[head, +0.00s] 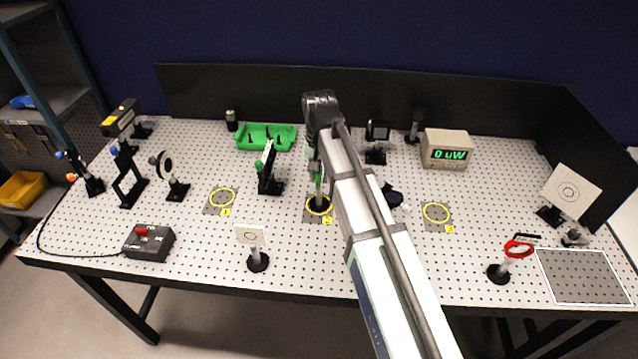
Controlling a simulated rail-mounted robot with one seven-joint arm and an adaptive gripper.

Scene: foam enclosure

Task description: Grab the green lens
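A narrow green part (317,170), which looks like the green lens seen nearly edge-on, shows just left of my arm. It is upright on a post above the middle yellow ring mark (319,205) on the perforated table. My arm hides part of it. My gripper is at the end of the arm, around the top of this green part, and is mostly hidden behind the arm links. I cannot tell whether its fingers touch the lens or whether they are open.
A black mount with a green edge (267,167) stands close on the left. A red ring lens (518,249) stands at front right, a white card (250,237) at front centre. A green tray (266,137) and a power meter (447,148) are behind. The left yellow-ring spot (222,198) is clear.

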